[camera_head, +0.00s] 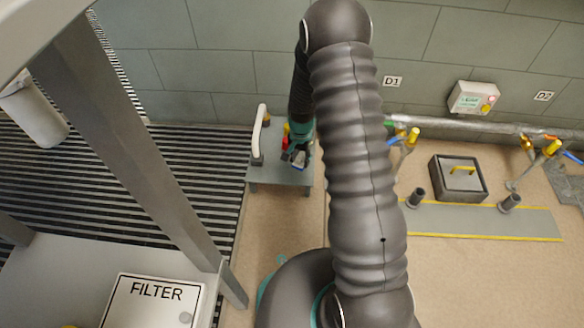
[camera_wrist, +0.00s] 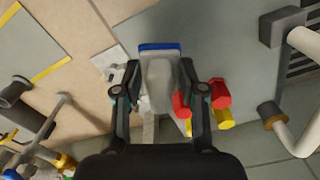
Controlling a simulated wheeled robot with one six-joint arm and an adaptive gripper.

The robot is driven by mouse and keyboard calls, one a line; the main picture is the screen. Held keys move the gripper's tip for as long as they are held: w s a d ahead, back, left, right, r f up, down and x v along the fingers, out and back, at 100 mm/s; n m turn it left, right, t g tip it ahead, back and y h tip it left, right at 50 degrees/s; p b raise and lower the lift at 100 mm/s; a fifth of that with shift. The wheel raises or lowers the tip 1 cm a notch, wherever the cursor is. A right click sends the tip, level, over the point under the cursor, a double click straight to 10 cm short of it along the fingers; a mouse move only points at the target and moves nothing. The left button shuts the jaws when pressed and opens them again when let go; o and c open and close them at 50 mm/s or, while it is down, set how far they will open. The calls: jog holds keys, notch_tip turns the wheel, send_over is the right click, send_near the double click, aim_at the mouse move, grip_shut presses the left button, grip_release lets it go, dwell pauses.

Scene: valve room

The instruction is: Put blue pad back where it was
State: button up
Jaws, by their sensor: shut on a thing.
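The blue pad (camera_wrist: 160,47) shows in the wrist view as a blue edge at the far end of a pale grey block. My gripper (camera_wrist: 162,84) is shut on this grey block, with one finger on each side. In the head view my gripper (camera_head: 298,152) is over the small grey table, and the blue pad (camera_head: 299,167) shows just below it. I cannot tell whether the pad touches the table. My fingers hide part of the block.
Red pieces (camera_wrist: 220,94) and yellow pieces (camera_wrist: 224,120) are close to the right finger. A white curved handle (camera_head: 260,130) stands at the left of the grey table (camera_head: 272,174). Pipes with yellow valves (camera_head: 412,136) are to the right. The table's front is clear.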

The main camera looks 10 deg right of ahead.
aim_at(292, 173)
jog(key=shift+w+a+f, duration=0.3)
jog(key=shift+a+f, duration=0.15)
jog(key=shift+a, duration=0.2)
jog(key=shift+w+a+f, duration=0.3)
jog(key=shift+a+f, duration=0.1)
jog(key=shift+a, duration=0.2)
jog(key=shift+f+b, duration=0.4)
jog(key=shift+f, duration=1.55)
jog(key=shift+f, duration=0.2)
jog(key=o, duration=1)
jog(key=shift+r, duration=0.15)
